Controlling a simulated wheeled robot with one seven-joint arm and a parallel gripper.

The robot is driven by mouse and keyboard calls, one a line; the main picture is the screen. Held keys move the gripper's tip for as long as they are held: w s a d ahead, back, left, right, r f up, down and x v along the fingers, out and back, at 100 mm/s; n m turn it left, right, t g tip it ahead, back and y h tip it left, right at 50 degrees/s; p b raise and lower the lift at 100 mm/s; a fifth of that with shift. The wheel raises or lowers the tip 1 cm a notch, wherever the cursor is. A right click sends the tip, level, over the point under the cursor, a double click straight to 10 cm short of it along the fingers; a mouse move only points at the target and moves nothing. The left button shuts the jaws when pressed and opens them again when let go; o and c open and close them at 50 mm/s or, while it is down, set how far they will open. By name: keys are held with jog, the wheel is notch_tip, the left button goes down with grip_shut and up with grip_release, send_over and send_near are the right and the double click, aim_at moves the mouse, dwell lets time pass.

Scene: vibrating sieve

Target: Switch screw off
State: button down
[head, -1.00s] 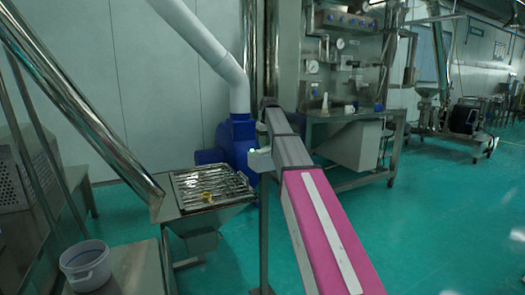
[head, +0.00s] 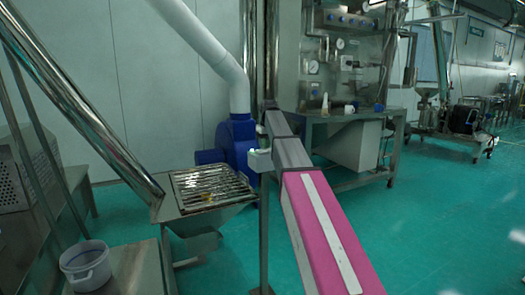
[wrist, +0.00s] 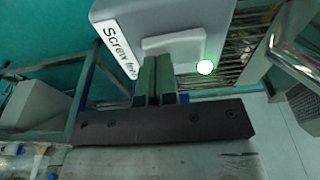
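In the wrist view a grey box (wrist: 108,12) with a white label (wrist: 117,47) starting "Screw fe…" fills the top. A pale raised switch plate (wrist: 182,43) is on its face. A round green light (wrist: 205,67) glows at the plate's lower right. My gripper (wrist: 154,62) has its dark green fingers together, with their tips over the left part of the plate. I cannot tell whether they touch it. In the head view a small pale box (head: 260,160) stands on a post beside my pink and grey arm. My gripper cannot be made out there.
A white bucket (head: 85,264) stands lower left. A blue blower (head: 237,140) is behind.

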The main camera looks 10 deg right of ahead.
jog(key=shift+f, duration=0.1)
jog(key=shift+r, duration=3.5)
